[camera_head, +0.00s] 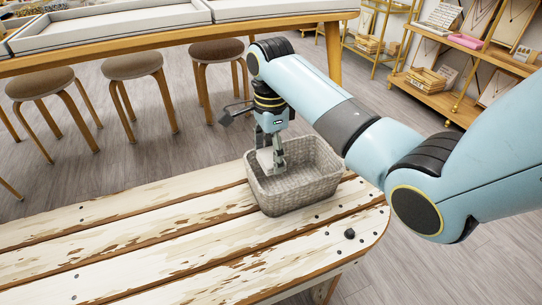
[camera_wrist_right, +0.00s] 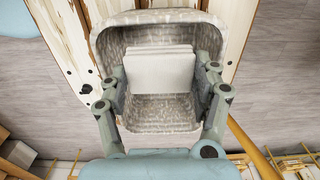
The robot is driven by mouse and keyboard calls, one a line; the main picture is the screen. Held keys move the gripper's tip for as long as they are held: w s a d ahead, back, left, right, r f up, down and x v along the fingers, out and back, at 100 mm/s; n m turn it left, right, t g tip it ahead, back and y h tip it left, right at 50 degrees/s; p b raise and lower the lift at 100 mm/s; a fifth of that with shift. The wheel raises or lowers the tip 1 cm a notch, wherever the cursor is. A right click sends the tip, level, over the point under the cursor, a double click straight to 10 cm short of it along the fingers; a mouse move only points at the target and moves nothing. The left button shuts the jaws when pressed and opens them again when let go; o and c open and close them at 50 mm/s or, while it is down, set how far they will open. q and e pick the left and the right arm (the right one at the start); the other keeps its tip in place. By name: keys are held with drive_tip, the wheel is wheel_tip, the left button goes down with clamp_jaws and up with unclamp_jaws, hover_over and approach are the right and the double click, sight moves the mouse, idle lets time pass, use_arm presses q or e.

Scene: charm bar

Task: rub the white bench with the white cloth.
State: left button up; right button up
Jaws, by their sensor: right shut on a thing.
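The white bench (camera_head: 150,248), with long slats and peeling paint, fills the lower left of the head view. A grey woven basket (camera_head: 305,191) stands on its right part. My right gripper (camera_head: 271,165) points down into the basket. It is shut on the white cloth (camera_head: 265,158), which looks like a flat folded block. In the right wrist view the cloth (camera_wrist_right: 160,70) sits between the two fingers (camera_wrist_right: 160,82), inside the basket's walls. The fingertips are partly hidden by the cloth. My left gripper is not in view.
A small dark lump (camera_head: 349,233) lies on the bench right of the basket. The bench left of the basket is clear. Several stools (camera_head: 135,66) and a long wooden table (camera_head: 150,41) stand behind. Shelves (camera_head: 440,90) are at the back right.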

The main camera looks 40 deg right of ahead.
drive_tip(key=o, duration=0.6)
drive_tip(key=c, duration=0.5)
drive_tip(key=shift+o, duration=0.2)
